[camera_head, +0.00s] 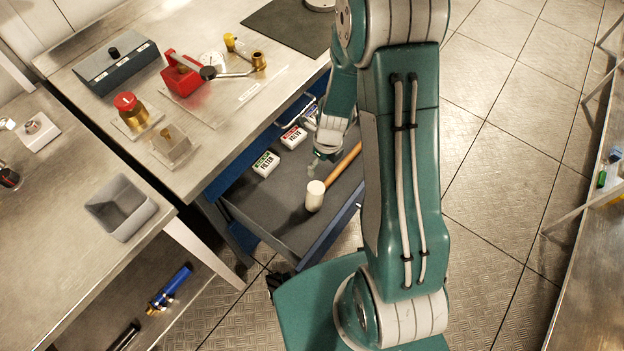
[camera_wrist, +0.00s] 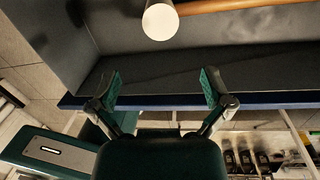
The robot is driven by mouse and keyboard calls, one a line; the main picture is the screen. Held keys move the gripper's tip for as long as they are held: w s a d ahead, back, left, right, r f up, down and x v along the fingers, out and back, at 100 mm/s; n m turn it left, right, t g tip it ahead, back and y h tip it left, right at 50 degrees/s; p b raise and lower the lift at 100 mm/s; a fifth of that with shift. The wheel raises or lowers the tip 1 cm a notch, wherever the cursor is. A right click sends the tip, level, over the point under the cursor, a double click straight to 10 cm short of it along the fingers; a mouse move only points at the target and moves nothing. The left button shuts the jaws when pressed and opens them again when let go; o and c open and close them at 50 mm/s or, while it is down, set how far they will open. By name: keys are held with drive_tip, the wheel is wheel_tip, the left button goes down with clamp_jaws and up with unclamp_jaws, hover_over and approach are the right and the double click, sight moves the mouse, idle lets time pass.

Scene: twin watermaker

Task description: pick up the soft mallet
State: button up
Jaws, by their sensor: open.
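The soft mallet has a white cylindrical head (camera_head: 315,196) and an orange-brown wooden handle (camera_head: 344,163). It lies in the open dark drawer (camera_head: 270,213), with its handle running up and to the right, partly behind my arm. In the wrist view, the mallet's white head (camera_wrist: 160,21) is near the top edge and its handle (camera_wrist: 235,5) runs off to the right. My gripper (camera_wrist: 163,88) is open and empty, its fingers apart from the mallet. In the head view my gripper (camera_head: 318,163) is above the drawer near the handle, partly hidden by my arm.
The workbench (camera_head: 225,150) above holds a red tool (camera_head: 183,74) and brass parts. A grey bin (camera_head: 121,207) stands on the left bench. The drawer's front wall shows in the wrist view (camera_wrist: 270,99).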

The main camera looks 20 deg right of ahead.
sight(315, 187)
wheel_tip(315, 187, down, 2)
drive_tip(key=shift+w+d+f+m, duration=0.1)
drive_tip(key=shift+w+f+m, duration=0.1)
drive_tip(key=shift+m, duration=0.6)
drive_tip(key=shift+f, duration=0.4)
drive_tip(key=f, duration=0.3)
drive_tip(key=shift+s+f, duration=0.2)
drive_tip(key=shift+f, duration=0.15)
drive_tip(key=f, duration=0.1)
drive_tip(key=a+f, duration=0.1)
drive_tip(key=f, duration=0.3)
drive_tip(key=shift+a+f, duration=0.1)
drive_tip(key=shift+a, duration=0.3)
drive_tip(key=shift+f, duration=0.45)
drive_tip(key=c, duration=1.2)
